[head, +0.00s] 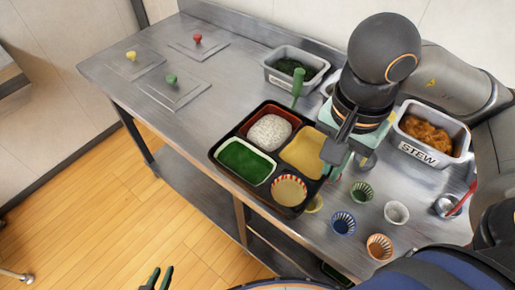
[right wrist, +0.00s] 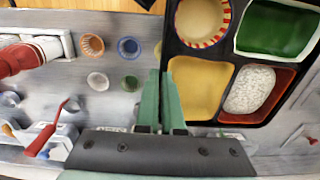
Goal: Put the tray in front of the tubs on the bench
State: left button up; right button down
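The black bento tray (head: 237,133) lies on the bench (head: 215,68) near its front edge. It holds white rice in a red dish, a green dish, a yellow dish and a striped cup. It also shows in the right wrist view (right wrist: 222,58). Tubs stand behind it: a dark-green-filled tub (head: 280,82), and a stew tub (head: 415,150) to the right. A third tub is mostly hidden behind my right arm. My right gripper (head: 335,165) is at the tray's right edge, its fingers (right wrist: 163,80) close together on the rim. My left gripper (head: 158,280) is open and empty, low at the front.
Several small cups, including a blue one (head: 342,222) and an orange one (head: 379,246), stand right of the tray. A red-handled ladle (head: 460,200) lies further right. Flat lids with red (head: 198,40), yellow (head: 131,56) and green (head: 171,79) knobs lie left.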

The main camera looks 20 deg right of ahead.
aim_at(304, 143)
jog(key=w+f, duration=0.1)
jog(key=w, duration=0.1)
jog(key=w+f, duration=0.1)
jog(key=w, duration=0.2)
jog(key=w+f, duration=0.1)
jog(key=w, duration=0.2)
jog(key=shift+a+f, duration=0.25)
jog(key=shift+a, duration=0.1)
jog(key=w+f, duration=0.4)
jog(key=shift+w+a+f, duration=0.1)
jog(key=shift+w+f, duration=0.05)
jog(key=shift+f, duration=0.25)
jog(key=shift+w+f, duration=0.15)
jog(key=shift+f, duration=0.05)
jog(key=f, duration=0.3)
jog(key=shift+w+f, duration=0.1)
jog(key=shift+w, duration=0.25)
jog(key=shift+f, duration=0.4)
jog(key=shift+f+b, duration=0.3)
jog(key=c, duration=1.1)
grip_release()
jog(key=shift+r, duration=0.15)
jog(key=shift+o, duration=0.2)
